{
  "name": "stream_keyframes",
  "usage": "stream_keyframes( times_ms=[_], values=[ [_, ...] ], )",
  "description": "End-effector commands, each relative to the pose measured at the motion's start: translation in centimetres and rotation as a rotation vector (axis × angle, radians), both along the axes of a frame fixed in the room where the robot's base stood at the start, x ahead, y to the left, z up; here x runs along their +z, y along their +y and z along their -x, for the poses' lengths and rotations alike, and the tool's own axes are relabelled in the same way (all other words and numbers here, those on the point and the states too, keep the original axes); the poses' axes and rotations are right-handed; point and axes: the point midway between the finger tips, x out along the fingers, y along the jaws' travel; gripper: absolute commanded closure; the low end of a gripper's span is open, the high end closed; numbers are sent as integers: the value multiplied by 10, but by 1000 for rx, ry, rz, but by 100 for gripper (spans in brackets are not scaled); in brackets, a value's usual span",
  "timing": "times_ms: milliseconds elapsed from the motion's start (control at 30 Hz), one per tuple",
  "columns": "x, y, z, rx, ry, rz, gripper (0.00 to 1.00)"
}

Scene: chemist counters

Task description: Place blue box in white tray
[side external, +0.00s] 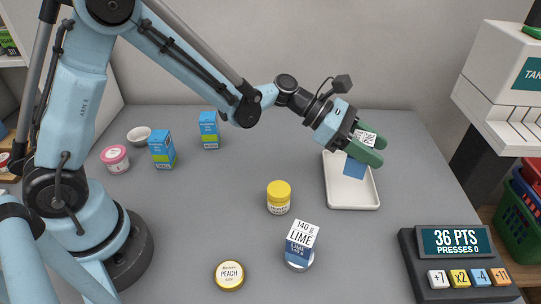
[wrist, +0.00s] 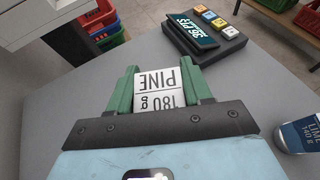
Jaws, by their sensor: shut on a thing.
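My gripper (side external: 372,151) has green fingers and is shut on a box with a white label part and a blue lower part (side external: 354,169). The white tray (side external: 352,203) is shallow and lies at the right of the counter. In the side view the held box overlaps the tray's upper part. I cannot tell whether it touches the tray floor. The tray is not visible in the wrist view.
A yellow jar (side external: 278,197), LIME box (side external: 301,243) and PEACH tin (side external: 229,276) stand nearer. A points console (side external: 457,262) is at front right.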

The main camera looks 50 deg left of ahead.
Motion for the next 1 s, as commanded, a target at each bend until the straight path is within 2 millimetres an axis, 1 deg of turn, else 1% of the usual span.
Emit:
stream_keyframes(
  times_ms=[33,133,300,433,600,700,1000],
  values=[
    [-6,6,-9,3,-1,1,88],
    [-14,15,-20,3,1,1,88],
    [-22,22,-29,0,0,1,88],
    [-30,23,-31,-1,0,0,88],
    [-52,23,-31,0,0,1,88],
    [-60,23,-30,0,0,1,88],
    [-63,23,-30,0,0,1,88]
  ],
)
